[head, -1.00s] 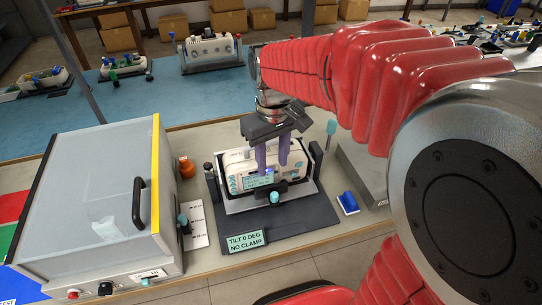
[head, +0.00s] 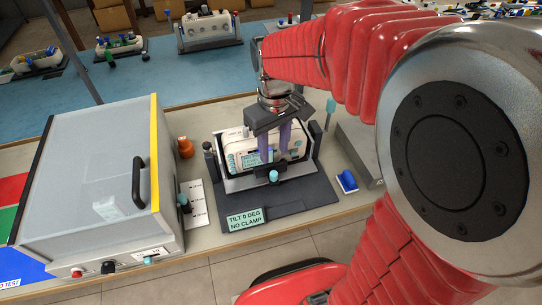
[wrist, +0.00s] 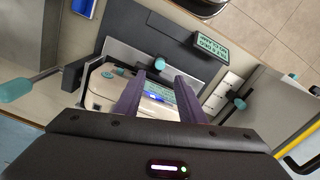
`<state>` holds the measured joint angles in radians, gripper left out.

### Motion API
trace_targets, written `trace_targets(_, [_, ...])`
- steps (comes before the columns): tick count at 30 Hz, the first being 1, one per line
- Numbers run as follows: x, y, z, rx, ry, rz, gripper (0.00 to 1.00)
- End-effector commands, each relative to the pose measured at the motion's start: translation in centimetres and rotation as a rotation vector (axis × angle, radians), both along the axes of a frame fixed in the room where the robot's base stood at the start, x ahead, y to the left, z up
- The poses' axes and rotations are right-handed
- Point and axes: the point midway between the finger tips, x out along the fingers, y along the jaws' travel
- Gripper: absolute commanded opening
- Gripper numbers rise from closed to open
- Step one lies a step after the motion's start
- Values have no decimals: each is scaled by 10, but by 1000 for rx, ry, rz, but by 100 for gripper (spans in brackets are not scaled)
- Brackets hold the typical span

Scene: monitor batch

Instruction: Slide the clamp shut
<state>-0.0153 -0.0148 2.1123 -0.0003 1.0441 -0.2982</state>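A white monitor (head: 236,160) with a lit screen stands in a cradle on a dark grey fixture plate (head: 290,193). A small dark clamp piece with a teal knob (head: 274,176) is at the monitor's front; the knob also shows in the wrist view (wrist: 158,65). My gripper (head: 277,157) points down over the monitor, its two purple fingers apart near the clamp. In the wrist view my gripper (wrist: 160,78) shows a gap between the fingertips, with the knob just beyond them. Whether a finger touches the clamp cannot be told.
A teal-tipped lever (head: 330,107) rises at the fixture's right side. A blue-and-white block (head: 346,181) lies to the right. A clear-lidded box (head: 85,180) with a black handle fills the left.

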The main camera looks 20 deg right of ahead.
Motion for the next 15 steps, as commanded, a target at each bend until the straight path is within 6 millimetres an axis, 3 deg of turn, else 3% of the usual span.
trace_targets(15, [-1,1,-80,0,3,1,37])
